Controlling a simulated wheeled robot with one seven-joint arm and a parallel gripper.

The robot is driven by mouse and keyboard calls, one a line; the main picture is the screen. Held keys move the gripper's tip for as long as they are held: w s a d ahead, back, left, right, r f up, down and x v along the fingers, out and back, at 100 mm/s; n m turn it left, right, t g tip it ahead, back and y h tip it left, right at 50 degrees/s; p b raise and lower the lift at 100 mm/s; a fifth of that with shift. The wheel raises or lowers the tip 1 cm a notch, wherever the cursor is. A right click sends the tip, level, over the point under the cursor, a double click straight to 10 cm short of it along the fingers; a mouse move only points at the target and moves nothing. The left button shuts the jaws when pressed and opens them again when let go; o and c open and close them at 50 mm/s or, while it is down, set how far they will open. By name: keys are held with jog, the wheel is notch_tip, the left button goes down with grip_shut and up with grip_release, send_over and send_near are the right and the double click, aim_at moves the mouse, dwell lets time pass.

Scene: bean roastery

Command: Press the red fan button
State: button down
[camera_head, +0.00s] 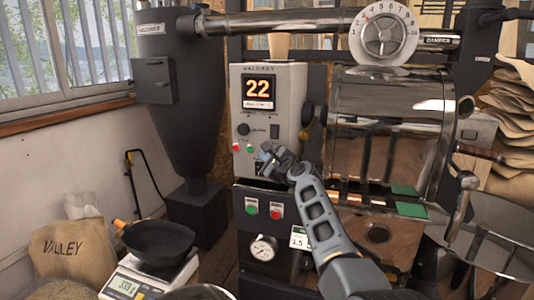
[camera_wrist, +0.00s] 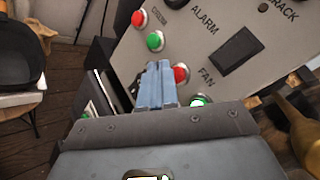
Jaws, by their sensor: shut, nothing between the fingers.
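The red fan button (camera_wrist: 181,73) shows in the wrist view beside the FAN label on the roaster's grey control panel (camera_wrist: 235,30). A green button (camera_wrist: 198,101) is next to it, partly covered by my gripper's body. My gripper (camera_wrist: 160,68) is shut and empty. Its fingertips appear just left of the red fan button in the picture; I cannot tell whether they touch anything. In the head view my gripper (camera_head: 266,154) is at the lower part of the control panel (camera_head: 288,90) and hides the fan button there.
Another red button (camera_wrist: 139,18) and green button (camera_wrist: 155,40) lie farther along the panel. A lower dark panel has a green button (camera_head: 252,207) and a red button (camera_head: 276,211). The steel drum (camera_head: 385,110) stands right; a scale (camera_head: 135,282) with a black pan (camera_head: 158,243) stands left.

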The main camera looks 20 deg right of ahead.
jog(key=shift+w, duration=0.1)
dwell(0.6)
jog(key=shift+w+d+b, duration=0.25)
jog(key=shift+b, duration=0.3)
jog(key=shift+w+d+b, duration=0.25)
jog(key=shift+w+b, duration=0.1)
jog(key=shift+b, duration=0.1)
dwell(0.5)
jog(key=shift+s+a+r+p, duration=0.1)
jog(key=shift+s+p, duration=0.05)
jog(key=shift+p, duration=0.15)
jog(key=shift+s+a+p, duration=0.4)
jog(key=shift+s+p, duration=0.15)
jog(key=shift+p, duration=0.25)
